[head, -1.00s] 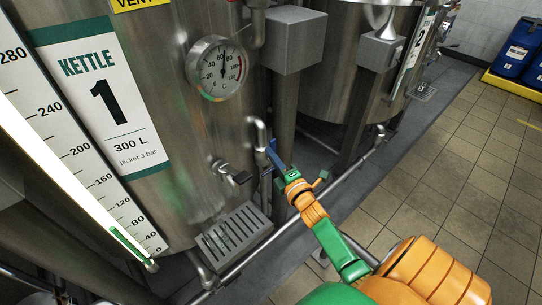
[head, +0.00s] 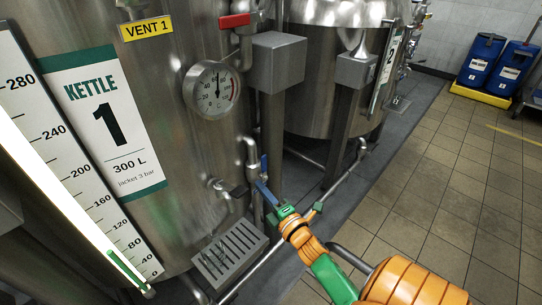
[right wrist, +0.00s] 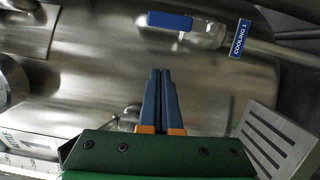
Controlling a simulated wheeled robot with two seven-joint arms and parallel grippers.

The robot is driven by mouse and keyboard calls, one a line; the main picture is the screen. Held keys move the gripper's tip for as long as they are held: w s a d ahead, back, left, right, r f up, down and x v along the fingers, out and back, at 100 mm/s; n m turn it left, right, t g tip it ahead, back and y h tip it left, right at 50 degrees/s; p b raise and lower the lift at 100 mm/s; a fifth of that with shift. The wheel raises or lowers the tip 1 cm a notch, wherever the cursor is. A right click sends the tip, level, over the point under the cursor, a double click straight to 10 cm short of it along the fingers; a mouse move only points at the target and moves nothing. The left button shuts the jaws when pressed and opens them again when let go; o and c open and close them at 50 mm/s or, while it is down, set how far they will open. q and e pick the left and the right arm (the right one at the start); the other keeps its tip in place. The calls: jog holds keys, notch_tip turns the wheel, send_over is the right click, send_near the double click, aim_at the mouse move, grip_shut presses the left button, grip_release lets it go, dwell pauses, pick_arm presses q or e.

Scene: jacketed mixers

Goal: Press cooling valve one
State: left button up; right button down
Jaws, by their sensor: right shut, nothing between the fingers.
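The cooling valve one has a blue lever handle (head: 264,163) on the pipe at the right side of kettle one (head: 170,150). The handle (right wrist: 170,21) also shows at the top of the right wrist view, with a blue COOLING 1 tag (right wrist: 240,38) to its right. My right gripper (head: 261,187) has its blue fingers together and empty, just below the handle in the head view. In the right wrist view, the fingertips (right wrist: 160,72) point toward the handle, with a visible gap between. My left gripper is not in view.
A red vent handle (head: 235,20) and a dial gauge (head: 211,90) sit above. A dark-handled tap (head: 235,190) is left of my fingers, above a slotted drip tray (head: 230,252). A grey box (head: 277,62) and kettle two (head: 325,75) stand behind. Tiled floor (head: 430,210) lies open at right.

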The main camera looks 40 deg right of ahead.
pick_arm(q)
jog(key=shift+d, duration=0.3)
pick_arm(e)
jog(key=s, duration=0.5)
jog(key=shift+s+a, duration=0.15)
jog(key=shift+a, duration=0.15)
jog(key=s+a+f+m+g+y+p, duration=0.1)
jog(key=s+a+f+m+g+p, duration=0.3)
jog(key=f, duration=0.6)
jog(key=s+a+f+m+g+y+p, duration=0.15)
jog(key=s+a+f+m+g, duration=0.35)
jog(key=f, duration=0.5)
pick_arm(q)
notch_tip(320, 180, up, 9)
jog(key=p, duration=0.3)
pick_arm(e)
jog(key=s+a+f+m+g, duration=0.2)
jog(key=s+f+g, duration=0.1)
jog(key=s, duration=0.7)
jog(key=s+a+f+m+g, duration=0.1)
jog(key=s+f+m+g, duration=0.2)
jog(key=s, duration=0.7)
jog(key=shift+s+a+f+m+g, duration=0.35)
jog(key=shift+f+g, duration=0.35)
jog(key=shift+g, duration=0.3)
